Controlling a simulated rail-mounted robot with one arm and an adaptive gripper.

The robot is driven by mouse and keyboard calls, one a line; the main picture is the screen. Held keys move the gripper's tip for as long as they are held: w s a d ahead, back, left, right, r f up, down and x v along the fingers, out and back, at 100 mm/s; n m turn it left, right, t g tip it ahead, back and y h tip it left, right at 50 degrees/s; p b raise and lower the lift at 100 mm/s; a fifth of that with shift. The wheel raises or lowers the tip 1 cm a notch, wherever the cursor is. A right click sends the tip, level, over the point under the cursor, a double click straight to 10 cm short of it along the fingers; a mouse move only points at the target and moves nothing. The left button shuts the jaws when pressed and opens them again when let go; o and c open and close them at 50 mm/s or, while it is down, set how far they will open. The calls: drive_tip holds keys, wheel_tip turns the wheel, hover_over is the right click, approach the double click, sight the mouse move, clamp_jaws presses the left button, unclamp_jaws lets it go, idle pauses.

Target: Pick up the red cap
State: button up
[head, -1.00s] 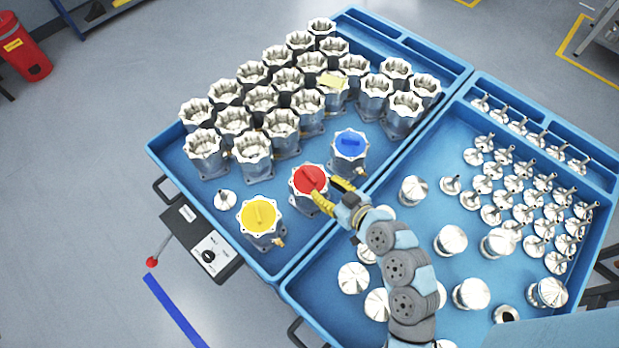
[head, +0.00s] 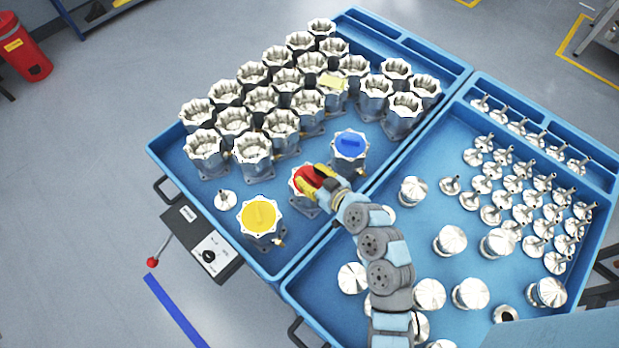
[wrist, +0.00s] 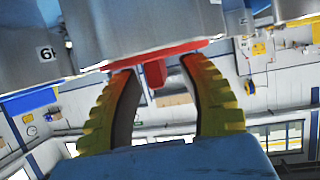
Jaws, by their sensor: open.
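The red cap (head: 306,178) sits on top of a silver machined housing (head: 304,203) between the blue cap and the yellow cap. My gripper (head: 314,177) is at the red cap, and its yellow fingers partly hide it. In the wrist view, the red cap (wrist: 156,72) shows edge-on with its raised ridge between the two fingertips of my gripper (wrist: 157,68). The fingers are spread, with gaps visible on both sides of the ridge. Whether the fingertips touch the cap's face is unclear.
A blue cap (head: 350,144) on a housing stands behind, and a yellow cap (head: 259,214) on a housing stands in front left. Several open housings (head: 261,99) fill the back of the blue tray (head: 165,150). The right tray (head: 440,140) holds many silver parts.

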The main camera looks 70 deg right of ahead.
drive_tip(key=shift+w+d+f, duration=0.1)
drive_tip(key=shift+w, duration=0.1)
clamp_jaws()
idle(0.4)
